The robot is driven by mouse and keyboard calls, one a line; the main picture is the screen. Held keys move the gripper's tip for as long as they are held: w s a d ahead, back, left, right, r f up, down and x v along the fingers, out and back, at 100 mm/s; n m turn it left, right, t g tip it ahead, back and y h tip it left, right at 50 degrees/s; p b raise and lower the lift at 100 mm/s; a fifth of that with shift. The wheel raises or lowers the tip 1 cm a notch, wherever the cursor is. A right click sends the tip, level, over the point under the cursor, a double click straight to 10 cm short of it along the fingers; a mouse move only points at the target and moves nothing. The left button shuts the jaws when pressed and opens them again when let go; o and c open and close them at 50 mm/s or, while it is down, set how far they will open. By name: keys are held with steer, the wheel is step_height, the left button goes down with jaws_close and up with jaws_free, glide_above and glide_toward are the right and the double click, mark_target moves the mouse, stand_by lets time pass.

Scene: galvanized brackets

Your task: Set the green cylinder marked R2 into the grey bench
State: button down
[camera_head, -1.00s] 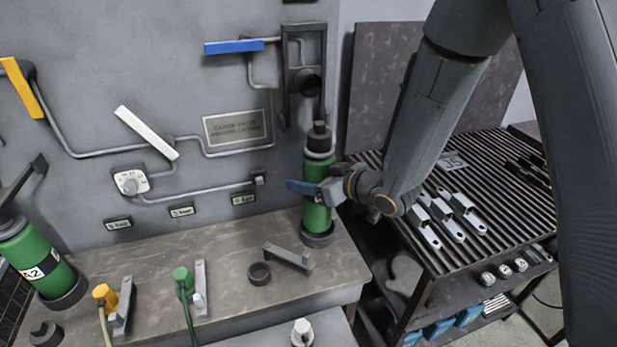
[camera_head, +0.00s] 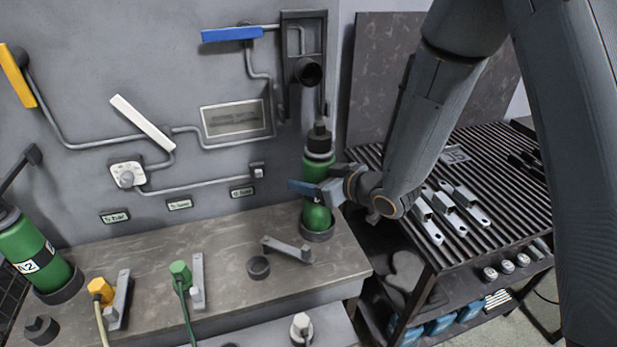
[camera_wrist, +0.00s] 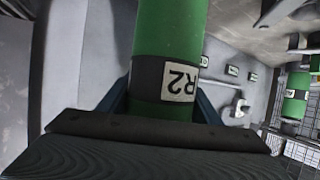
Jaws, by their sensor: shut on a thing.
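The green cylinder marked R2 (camera_head: 318,169) stands upright at the right end of the grey bench (camera_head: 215,262), against the wall panel. Its foot is at a dark ring (camera_head: 317,234) on the bench; I cannot tell whether it is fully seated. Its black valve top is below a dark round fitting (camera_head: 308,72) on the panel. My gripper (camera_head: 316,189) is shut on the cylinder at its dark band. In the wrist view the cylinder (camera_wrist: 169,30) is between the blue fingers, with its R2 label upside down. The cylinder's lower end is hidden there.
An empty dark ring (camera_head: 258,267), a grey clamp (camera_head: 287,250), and yellow (camera_head: 100,291) and green (camera_head: 180,271) hose fittings are on the bench. A slatted table (camera_head: 478,170) with metal brackets stands at right.

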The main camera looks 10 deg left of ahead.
steer(key=shift+w+f+b, duration=0.1)
steer(key=shift+f+b, duration=0.55)
steer(key=shift+f, duration=0.25)
steer(key=c, duration=0.5)
jaws_free()
steer(key=shift+c, duration=0.2)
steer(key=shift+f, duration=0.15)
steer(key=b+v, duration=0.1)
steer(key=v, duration=0.7)
steer(key=shift+b, duration=0.35)
